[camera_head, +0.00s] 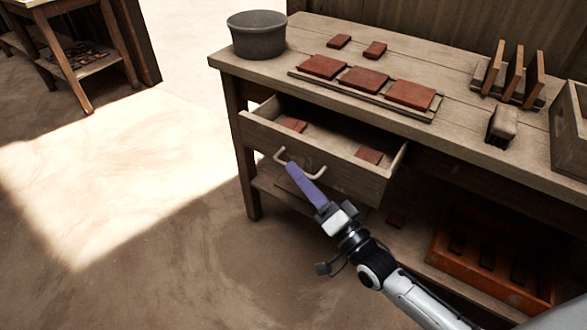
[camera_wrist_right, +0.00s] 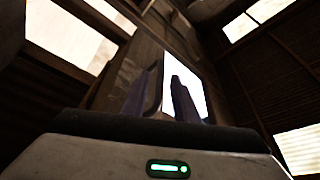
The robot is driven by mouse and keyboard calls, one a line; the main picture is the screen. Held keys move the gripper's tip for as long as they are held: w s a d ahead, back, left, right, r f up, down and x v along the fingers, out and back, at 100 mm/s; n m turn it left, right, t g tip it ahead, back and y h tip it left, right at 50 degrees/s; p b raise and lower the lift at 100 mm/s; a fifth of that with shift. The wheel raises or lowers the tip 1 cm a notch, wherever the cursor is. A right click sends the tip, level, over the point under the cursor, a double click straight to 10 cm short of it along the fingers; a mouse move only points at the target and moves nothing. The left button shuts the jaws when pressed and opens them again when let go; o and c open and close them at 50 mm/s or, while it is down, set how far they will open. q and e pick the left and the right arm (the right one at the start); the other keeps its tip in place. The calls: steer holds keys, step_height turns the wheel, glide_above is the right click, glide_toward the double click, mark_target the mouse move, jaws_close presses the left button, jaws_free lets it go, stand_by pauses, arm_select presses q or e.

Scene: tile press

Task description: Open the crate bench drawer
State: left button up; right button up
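The wooden bench drawer (camera_head: 345,174) is pulled well out of the crate bench (camera_head: 452,150). Its inside shows, with reddish tiles (camera_head: 368,155) lying in it. A pale bow-shaped handle (camera_head: 315,175) is on the drawer front. My right gripper (camera_head: 292,168), with purple fingers, is at the left part of the handle and covers some of it. In the right wrist view the fingers (camera_wrist_right: 165,95) stand close together with a narrow gap, and a thin curved piece shows between them. They appear closed around the handle. My left gripper is not in view.
On the bench top are a grey pot (camera_head: 257,40), red tiles on a board (camera_head: 364,80), a wooden rack (camera_head: 512,80) and a box (camera_head: 572,130). An orange crate (camera_head: 490,285) sits on the lower shelf. The floor left of the drawer is clear.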

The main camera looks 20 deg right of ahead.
steer(key=shift+x, duration=1.35)
jaws_close()
stand_by(0.4)
